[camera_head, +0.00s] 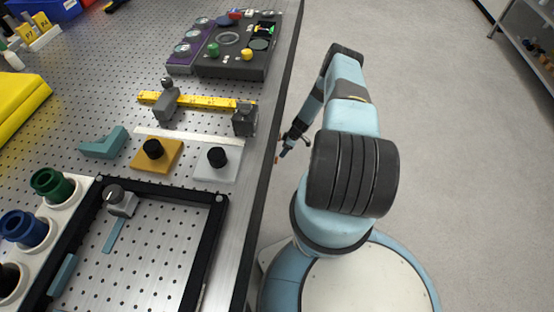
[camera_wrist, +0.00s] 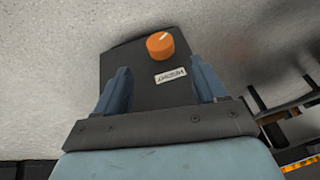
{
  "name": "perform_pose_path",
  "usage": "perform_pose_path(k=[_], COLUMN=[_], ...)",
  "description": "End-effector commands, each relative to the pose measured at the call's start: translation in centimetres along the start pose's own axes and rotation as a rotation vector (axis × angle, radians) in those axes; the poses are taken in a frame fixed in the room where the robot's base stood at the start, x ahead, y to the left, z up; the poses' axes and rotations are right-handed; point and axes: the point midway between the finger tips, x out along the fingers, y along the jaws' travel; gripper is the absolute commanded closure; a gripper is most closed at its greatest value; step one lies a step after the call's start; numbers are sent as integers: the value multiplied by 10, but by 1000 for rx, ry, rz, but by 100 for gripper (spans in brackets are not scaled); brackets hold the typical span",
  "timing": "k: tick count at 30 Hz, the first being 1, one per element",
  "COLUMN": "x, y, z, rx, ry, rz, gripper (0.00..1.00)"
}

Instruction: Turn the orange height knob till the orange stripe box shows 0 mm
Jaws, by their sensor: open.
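The orange height knob (camera_wrist: 160,45) shows in the wrist view, with a pale pointer line on its top. It sits on a dark panel (camera_wrist: 130,58) beside a white label (camera_wrist: 171,77), upside down, that seems to read HEIGHT. My gripper (camera_wrist: 160,66) is open and empty; its two blue fingers are spread to either side, short of the knob in the picture and apart from it. In the head view my gripper (camera_head: 287,147) hangs just off the right edge of the bench. I cannot make out the knob clearly there. I cannot pick out the orange stripe box or its reading.
The perforated bench (camera_head: 115,65) carries a dark console (camera_head: 230,69), a yellow ruler (camera_head: 205,101) on grey holders, orange (camera_head: 170,167) and white (camera_head: 205,176) plates with black knobs, and a black frame (camera_head: 209,235). The floor to the right is clear up to a shelf (camera_head: 530,50).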

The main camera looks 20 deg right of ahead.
Motion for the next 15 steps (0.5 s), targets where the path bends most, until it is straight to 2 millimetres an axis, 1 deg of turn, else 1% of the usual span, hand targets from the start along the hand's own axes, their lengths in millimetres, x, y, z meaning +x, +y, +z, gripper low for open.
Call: perform_pose_path(k=[1, 6, 12, 15], x=[10, 38, 67, 78], y=[-1, -2, -2, -1], z=[0, -2, -2, -2], rx=[0, -3, -4, -3], ry=[-1, -2, -1, -2], rz=[-2, -2, -2, -2], gripper=[29, 29, 29, 29])
